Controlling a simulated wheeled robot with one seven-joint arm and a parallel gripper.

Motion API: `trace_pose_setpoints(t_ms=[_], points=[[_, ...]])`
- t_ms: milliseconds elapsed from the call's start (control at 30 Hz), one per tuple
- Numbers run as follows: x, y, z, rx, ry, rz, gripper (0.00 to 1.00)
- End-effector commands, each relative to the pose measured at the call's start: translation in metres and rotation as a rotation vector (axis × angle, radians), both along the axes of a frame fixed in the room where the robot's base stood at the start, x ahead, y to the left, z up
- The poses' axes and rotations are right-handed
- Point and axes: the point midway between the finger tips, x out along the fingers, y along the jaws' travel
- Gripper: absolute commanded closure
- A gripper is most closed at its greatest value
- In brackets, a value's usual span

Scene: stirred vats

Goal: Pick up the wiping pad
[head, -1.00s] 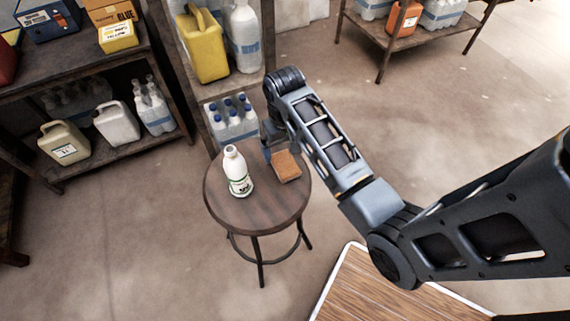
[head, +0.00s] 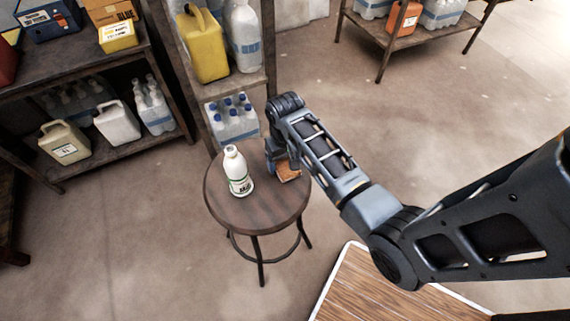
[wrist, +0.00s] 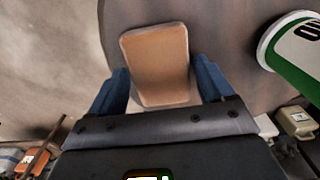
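The wiping pad (head: 289,172) is a tan-orange block on the round dark wooden stool (head: 252,212), near its right back edge. In the head view my gripper (head: 281,166) is down at the pad and covers part of it. In the wrist view the pad (wrist: 158,60) lies between the two blue fingers of my gripper (wrist: 162,88), with its near end between them. A small gap shows on each side, so the fingers are open around it. Whether the pad touches the stool top under the gripper is hidden.
A white bottle with a green label (head: 237,171) stands on the stool left of the pad; it shows at the right in the wrist view (wrist: 297,52). Shelves with jugs and a bottle pack (head: 232,120) stand behind. The stool's front is clear.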

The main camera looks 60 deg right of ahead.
Motion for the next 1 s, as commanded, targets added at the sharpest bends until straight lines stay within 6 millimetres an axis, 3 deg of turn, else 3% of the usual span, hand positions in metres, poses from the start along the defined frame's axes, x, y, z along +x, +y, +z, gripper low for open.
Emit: trace_pose_setpoints(t_ms=[433, 767, 1000], points=[[0.0, 0.0, 0.0, 0.0, 0.0, 0.0, 0.61], [0.0, 0.0, 0.004, -0.001, -0.001, 0.0, 0.61], [0.001, 0.0, 0.033, -0.002, -0.003, 0.001, 0.61]])
